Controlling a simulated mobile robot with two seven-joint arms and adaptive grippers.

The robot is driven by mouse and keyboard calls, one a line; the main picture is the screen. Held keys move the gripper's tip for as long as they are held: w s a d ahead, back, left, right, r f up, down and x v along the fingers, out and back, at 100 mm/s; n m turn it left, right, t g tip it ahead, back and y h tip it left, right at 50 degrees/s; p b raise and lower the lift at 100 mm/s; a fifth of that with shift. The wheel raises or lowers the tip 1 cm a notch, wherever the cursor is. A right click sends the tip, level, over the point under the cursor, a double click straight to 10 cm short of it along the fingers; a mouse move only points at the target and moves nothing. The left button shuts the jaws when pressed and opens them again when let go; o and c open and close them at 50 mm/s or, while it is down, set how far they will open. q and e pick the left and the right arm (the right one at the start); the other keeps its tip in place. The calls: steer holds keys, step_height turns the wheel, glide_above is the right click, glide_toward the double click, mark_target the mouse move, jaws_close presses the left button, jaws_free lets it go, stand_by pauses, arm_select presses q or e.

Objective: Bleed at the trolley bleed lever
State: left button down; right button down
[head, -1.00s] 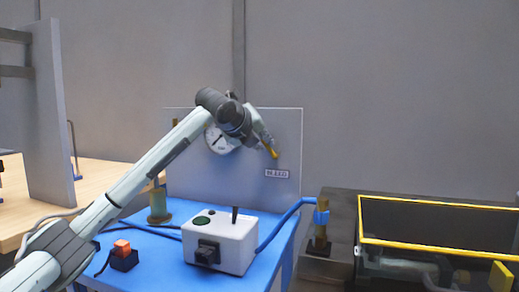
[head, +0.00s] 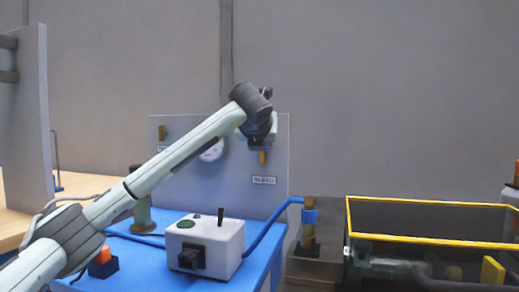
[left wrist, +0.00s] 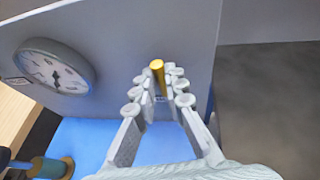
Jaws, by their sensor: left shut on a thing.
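The yellow bleed lever (head: 262,158) is on the upright grey panel (head: 205,185), just above a small white label (head: 264,180). In the left wrist view the lever (left wrist: 158,76) stands between the fingers of my left gripper (left wrist: 158,88). The gripper is shut on it. In the head view the left gripper (head: 260,135) is in front of the panel's upper right, partly hidden by its own wrist. My right gripper is not in view.
A round gauge (head: 211,150) is on the panel left of the lever, partly behind my arm. A white control box (head: 205,243) with a black lever stands on the blue trolley top (head: 140,262). A yellow-rimmed bin (head: 430,238) stands to the right.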

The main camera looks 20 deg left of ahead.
arm_select(q)
steer(key=shift+f, duration=0.1)
stand_by(0.3)
steer(key=c, duration=1.6)
jaws_free()
steer(key=v, duration=1.2)
